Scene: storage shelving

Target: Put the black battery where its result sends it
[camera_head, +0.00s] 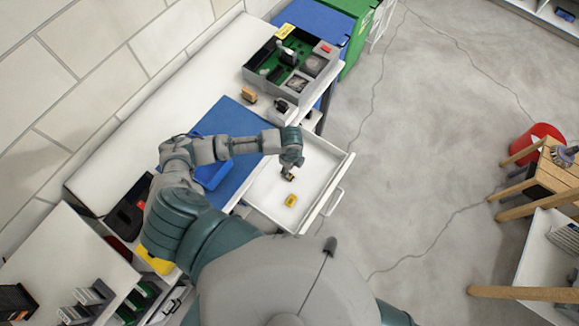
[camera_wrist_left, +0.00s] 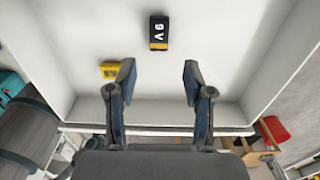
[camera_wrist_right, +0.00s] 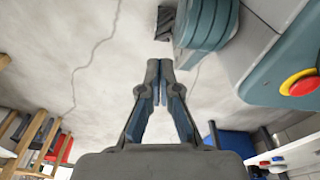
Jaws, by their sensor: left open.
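The black battery (camera_wrist_left: 159,33), marked 9V with an orange band at one end, lies in the open white drawer (camera_head: 262,197). In the left wrist view it is beyond my left fingertips, roughly centred between them, with a gap. My left gripper (camera_wrist_left: 158,72) is open and empty over the drawer; it also shows in the head view (camera_head: 289,170), where it partly hides the battery. A yellow block (camera_head: 291,200) lies in the drawer too, beside my left finger in the left wrist view (camera_wrist_left: 110,70). My right gripper (camera_wrist_right: 160,68) is closed and empty above the floor.
A grey tray with a green board and dials (camera_head: 271,87) stands on the white bench. A blue bin (camera_head: 318,18) and green bin (camera_head: 357,52) stand beyond. A blue mat (camera_head: 237,115), blue tray (camera_head: 214,178) and orange block (camera_head: 249,95) are near my left arm. A wooden stool (camera_head: 560,170) is right.

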